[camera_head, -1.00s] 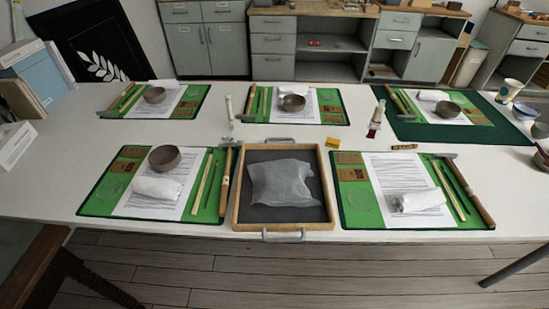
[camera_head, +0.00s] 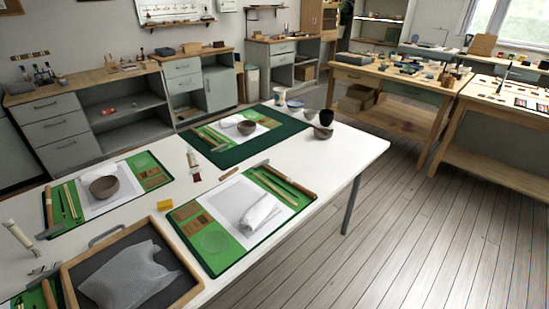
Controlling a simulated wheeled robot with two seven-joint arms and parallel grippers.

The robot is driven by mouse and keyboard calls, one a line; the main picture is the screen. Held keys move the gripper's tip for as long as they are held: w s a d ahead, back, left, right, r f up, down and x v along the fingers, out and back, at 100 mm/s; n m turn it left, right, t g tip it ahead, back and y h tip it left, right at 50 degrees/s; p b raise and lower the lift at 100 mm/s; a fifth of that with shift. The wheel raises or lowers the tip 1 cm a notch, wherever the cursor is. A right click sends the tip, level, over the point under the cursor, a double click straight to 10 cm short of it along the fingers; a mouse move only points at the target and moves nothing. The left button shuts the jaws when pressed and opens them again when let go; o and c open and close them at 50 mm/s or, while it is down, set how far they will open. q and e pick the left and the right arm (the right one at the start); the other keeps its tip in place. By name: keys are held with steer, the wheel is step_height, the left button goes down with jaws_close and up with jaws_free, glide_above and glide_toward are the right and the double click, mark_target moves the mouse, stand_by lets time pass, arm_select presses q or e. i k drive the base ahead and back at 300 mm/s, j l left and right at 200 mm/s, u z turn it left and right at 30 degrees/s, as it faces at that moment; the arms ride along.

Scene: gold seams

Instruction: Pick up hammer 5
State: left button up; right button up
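Several hammers with wooden handles lie on the white table. One hammer (camera_head: 291,182) lies along the right edge of the front green mat (camera_head: 217,258), its head at the far end. Another hammer (camera_head: 48,207) lies at the left edge of the left green mat. A third hammer (camera_head: 48,292) is at the bottom left, beside the tray and partly cut off by the frame. A further wooden handle is at the left of the far green mat, small. No number shows, so I cannot tell which is hammer 5. Neither gripper is in view.
The wood-framed tray (camera_head: 187,294) holds a pale wrapped piece. A white cloth roll (camera_head: 260,213) lies on the front mat. A tube (camera_head: 192,160) and a yellow block (camera_head: 164,205) stand between mats. Open floor (camera_head: 400,230) lies right of the table (camera_head: 345,152).

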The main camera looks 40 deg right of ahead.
mark_target(262, 164)
steer(key=z, duration=1.15)
steer(key=i+l+u, duration=0.3)
steer(key=i+l, duration=0.15)
steer(key=l, duration=0.2)
steer(key=i+l+u, duration=0.3)
steer(key=l, duration=0.4)
steer(key=i+l+u, duration=0.15)
steer(key=l, duration=0.25)
steer(key=i+l+u, duration=0.15)
steer(key=l, duration=0.25)
steer(key=i, duration=0.05)
